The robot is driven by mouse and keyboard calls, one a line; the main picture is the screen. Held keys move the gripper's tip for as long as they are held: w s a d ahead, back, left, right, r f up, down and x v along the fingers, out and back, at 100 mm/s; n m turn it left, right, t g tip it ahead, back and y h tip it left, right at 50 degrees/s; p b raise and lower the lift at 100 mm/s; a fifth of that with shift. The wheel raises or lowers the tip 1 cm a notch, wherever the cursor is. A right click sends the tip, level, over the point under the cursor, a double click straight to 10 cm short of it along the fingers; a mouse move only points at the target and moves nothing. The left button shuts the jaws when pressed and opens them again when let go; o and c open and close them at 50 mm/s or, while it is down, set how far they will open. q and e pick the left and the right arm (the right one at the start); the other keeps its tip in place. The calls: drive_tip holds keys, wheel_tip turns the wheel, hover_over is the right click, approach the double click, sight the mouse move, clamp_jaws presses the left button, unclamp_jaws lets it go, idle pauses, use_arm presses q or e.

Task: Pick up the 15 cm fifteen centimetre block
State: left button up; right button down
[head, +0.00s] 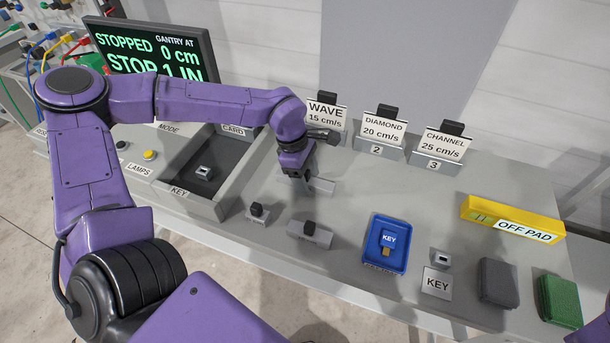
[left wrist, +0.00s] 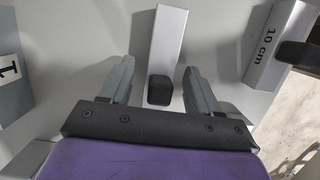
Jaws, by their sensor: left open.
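The long light-grey block under my left gripper shows in the head view (head: 322,186), partly hidden by the gripper. In the left wrist view the block (left wrist: 168,40) carries a black knob (left wrist: 159,90). No length label on it can be read, but it looks longer than the neighbouring block marked 10 cm (left wrist: 272,45). My left gripper (head: 295,175) is open, pointing down at the block. In the left wrist view its fingers (left wrist: 157,88) stand either side of the knob, with a gap on each side. My right gripper is not in view.
Two shorter knobbed blocks, a middle one (head: 310,234) and a small one (head: 257,213), lie nearer the front. Signed stands (head: 378,150) line the back. A walled key bay (head: 225,203) is at left. A blue key tray (head: 370,250) and yellow off pad (head: 480,208) are at right.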

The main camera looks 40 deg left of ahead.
use_arm(q)
clamp_jaws()
